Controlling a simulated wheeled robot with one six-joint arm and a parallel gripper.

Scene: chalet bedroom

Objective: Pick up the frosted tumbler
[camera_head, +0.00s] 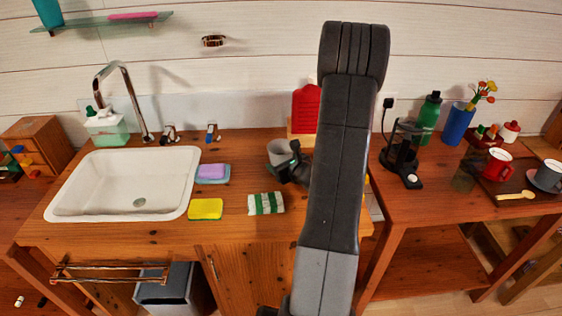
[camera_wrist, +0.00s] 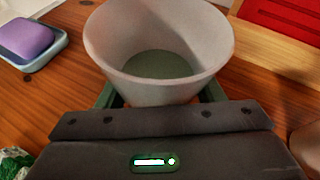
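The frosted tumbler (camera_head: 280,152) is a pale, translucent grey cup standing upright at the back of the wooden counter, left of my arm. In the wrist view the tumbler (camera_wrist: 160,50) fills the top middle, and I look down into its empty inside. My gripper (camera_head: 293,165) is at the tumbler in the head view. In the wrist view my gripper (camera_wrist: 160,98) has one dark green finger on each side of the tumbler's lower part. The fingertips are hidden behind the tumbler, so I cannot tell whether they press on it.
The white sink (camera_head: 125,184) is farther left. A red board (camera_head: 305,108) stands behind the tumbler.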

